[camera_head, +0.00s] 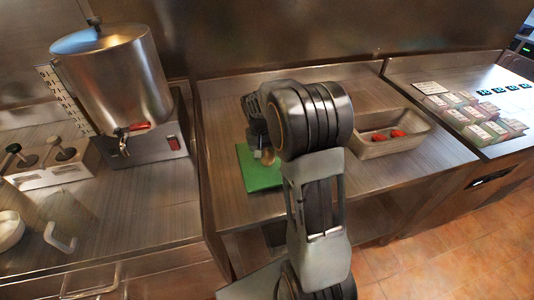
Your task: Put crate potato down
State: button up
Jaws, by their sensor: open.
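A small brownish, rounded thing that looks like the potato (267,157) shows at the green board (261,180). My gripper (262,143) points down right over it and is open. My arm hides part of the gripper, so I cannot tell whether the fingers touch the potato or whether it rests fully on the board. The crate (391,150), a shallow grey metal tray, stands to the right on the same counter with a few red items (397,133) in it.
A large metal urn (112,80) with a tap stands on the left counter. A pump dispenser holder (45,165) is beside it. Several packets (470,118) lie on the far-right counter. The steel counter (222,110) is bare behind and left of the board.

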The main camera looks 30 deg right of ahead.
notch_tip(320, 180, up, 10)
jog(key=w, duration=0.1)
jog(key=s+a+n+t, duration=0.2)
jog(key=s+a, duration=0.3)
jog(key=s, duration=0.3)
jog(key=s+a+n+t+y, duration=0.1)
jog(key=s+a+n+t, duration=0.1)
jog(key=s, duration=0.7)
jog(key=a+t, duration=0.1)
jog(key=a, duration=0.1)
jog(key=shift+s+a+f+t, duration=0.15)
jog(key=shift+s+a+t, duration=0.05)
jog(key=shift+a+t, duration=0.15)
